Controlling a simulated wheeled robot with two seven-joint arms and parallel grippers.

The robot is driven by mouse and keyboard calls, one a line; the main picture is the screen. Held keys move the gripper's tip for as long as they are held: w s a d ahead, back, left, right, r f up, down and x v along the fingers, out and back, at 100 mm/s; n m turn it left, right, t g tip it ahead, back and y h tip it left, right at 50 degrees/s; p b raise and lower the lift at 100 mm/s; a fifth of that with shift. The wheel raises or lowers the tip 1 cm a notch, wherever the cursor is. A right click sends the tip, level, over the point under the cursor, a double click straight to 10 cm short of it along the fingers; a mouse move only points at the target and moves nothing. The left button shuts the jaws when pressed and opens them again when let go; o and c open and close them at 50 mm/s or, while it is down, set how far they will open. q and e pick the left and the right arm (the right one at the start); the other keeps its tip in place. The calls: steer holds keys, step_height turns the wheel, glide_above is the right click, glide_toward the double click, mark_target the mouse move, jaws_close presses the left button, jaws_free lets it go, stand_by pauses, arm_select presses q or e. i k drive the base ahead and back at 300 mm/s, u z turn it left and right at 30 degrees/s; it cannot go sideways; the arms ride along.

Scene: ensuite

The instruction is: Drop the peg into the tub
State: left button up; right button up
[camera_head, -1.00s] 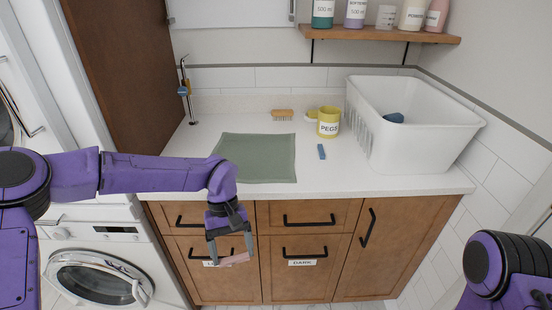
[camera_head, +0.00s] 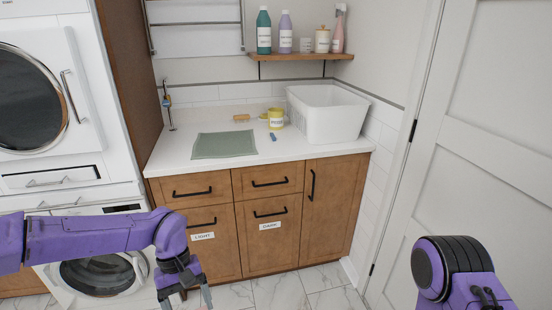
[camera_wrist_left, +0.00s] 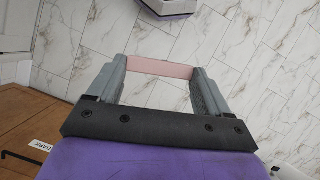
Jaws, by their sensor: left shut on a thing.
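My left gripper (camera_head: 186,298) is low in front of the cabinets, at the bottom edge of the head view. In the left wrist view its fingers (camera_wrist_left: 160,82) are shut on a pink peg (camera_wrist_left: 160,67), a flat bar held crosswise above the floor. The pink peg does not show in the head view. The yellow tub (camera_head: 276,123), labelled PEGS, stands upright on the counter, well away from the gripper. A blue peg (camera_head: 273,137) lies on the counter just in front of the tub. My right gripper is not seen; only part of that arm shows.
The white counter (camera_head: 180,163) holds a green mat (camera_head: 224,144), a brush (camera_head: 242,118) and a large white basket (camera_head: 330,115). A shelf (camera_head: 300,57) with bottles hangs above. Washing machines stand at left, a white door (camera_head: 480,140) at right. Marble floor lies in front.

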mark_target(276, 126)
steer(key=z, duration=0.7)
steer(key=i, duration=1.1)
steer(key=u, duration=0.25)
